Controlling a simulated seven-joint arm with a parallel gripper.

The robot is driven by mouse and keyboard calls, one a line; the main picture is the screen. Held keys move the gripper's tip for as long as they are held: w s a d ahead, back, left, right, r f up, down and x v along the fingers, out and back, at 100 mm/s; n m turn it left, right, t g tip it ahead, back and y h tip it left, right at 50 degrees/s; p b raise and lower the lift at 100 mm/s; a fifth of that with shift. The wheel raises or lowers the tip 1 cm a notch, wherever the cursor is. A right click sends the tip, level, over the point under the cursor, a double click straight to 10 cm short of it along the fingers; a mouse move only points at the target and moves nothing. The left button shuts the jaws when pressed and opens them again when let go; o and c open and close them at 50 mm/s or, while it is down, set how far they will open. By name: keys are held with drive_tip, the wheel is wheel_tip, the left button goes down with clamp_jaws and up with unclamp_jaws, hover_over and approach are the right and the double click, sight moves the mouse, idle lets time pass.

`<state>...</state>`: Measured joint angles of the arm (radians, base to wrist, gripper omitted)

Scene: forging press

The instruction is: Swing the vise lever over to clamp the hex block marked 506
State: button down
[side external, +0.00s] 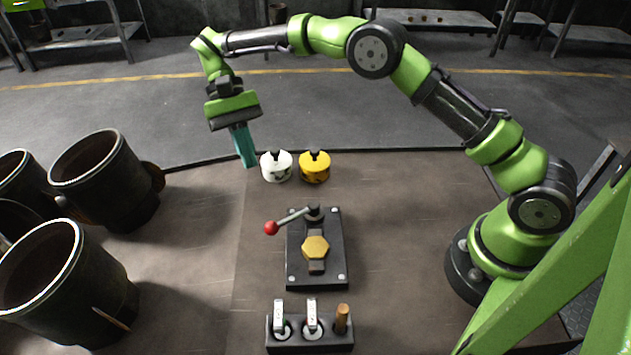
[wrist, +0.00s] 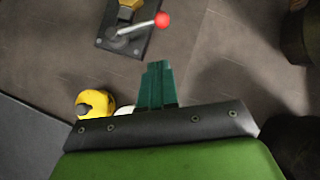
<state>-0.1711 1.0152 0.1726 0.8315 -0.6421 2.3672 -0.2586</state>
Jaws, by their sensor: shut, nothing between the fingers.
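The vise is a dark base plate (side external: 330,268) on the table, with a yellow hex block (side external: 316,247) lying on it. No marking on the block is readable. The vise lever (side external: 292,217) is a grey rod ending in a red ball (side external: 271,228), pointing left from a pivot at the plate's far end. In the wrist view the red ball (wrist: 162,19) and the yellow block (wrist: 130,5) show at the top. My gripper (side external: 250,163) has teal fingers, shut and empty, pointing down beside the white cylinder, beyond and left of the vise. Its fingers show in the wrist view (wrist: 157,66).
A white slotted cylinder (side external: 276,168) and a yellow slotted cylinder (side external: 315,169) stand behind the vise. A dark rack (side external: 310,342) with two metal pieces and a wooden handle stands in front. Several big dark pots (side external: 62,285) fill the left. Table right of the vise is clear.

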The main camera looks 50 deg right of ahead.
drive_tip(key=shift+v, duration=1.2)
drive_tip(key=shift+d, duration=0.1)
drive_tip(key=s+d+r+t, duration=0.5)
drive_tip(key=s+d+t, duration=0.2)
drive_tip(key=s, duration=0.4)
drive_tip(key=s+d+r+t, duration=0.6)
drive_tip(key=s+d+t, duration=0.1)
drive_tip(key=s, duration=0.4)
drive_tip(key=shift+s+t+h, duration=0.25)
drive_tip(key=shift+t+h, duration=0.05)
